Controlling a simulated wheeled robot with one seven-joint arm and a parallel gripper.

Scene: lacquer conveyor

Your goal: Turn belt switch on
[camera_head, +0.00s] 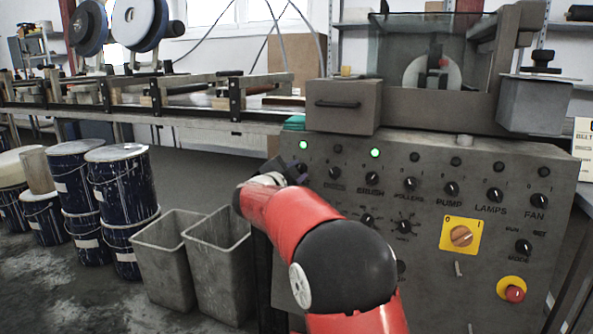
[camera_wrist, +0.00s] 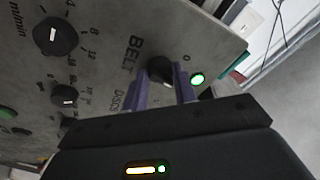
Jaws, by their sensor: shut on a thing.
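The belt switch (camera_wrist: 160,68) is a small black rotary knob on the grey control panel (camera_wrist: 105,75), with the word BELT beside it in the wrist view. My gripper (camera_wrist: 162,84) has its two purple fingers on either side of the knob and is shut on it. A lit green lamp (camera_wrist: 197,79) sits just right of the knob. In the head view my red arm reaches the panel's left end, and a lit green lamp (camera_head: 303,145) shows above my gripper there. My arm and gripper largely hide the belt switch there.
Further right on the panel are several black knobs, a yellow-backed main switch (camera_head: 461,235) and a red emergency button (camera_head: 514,293). A second green lamp (camera_head: 375,153) is lit. Grey bins (camera_head: 218,262) and paint drums (camera_head: 122,185) stand left, below the conveyor (camera_head: 170,100).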

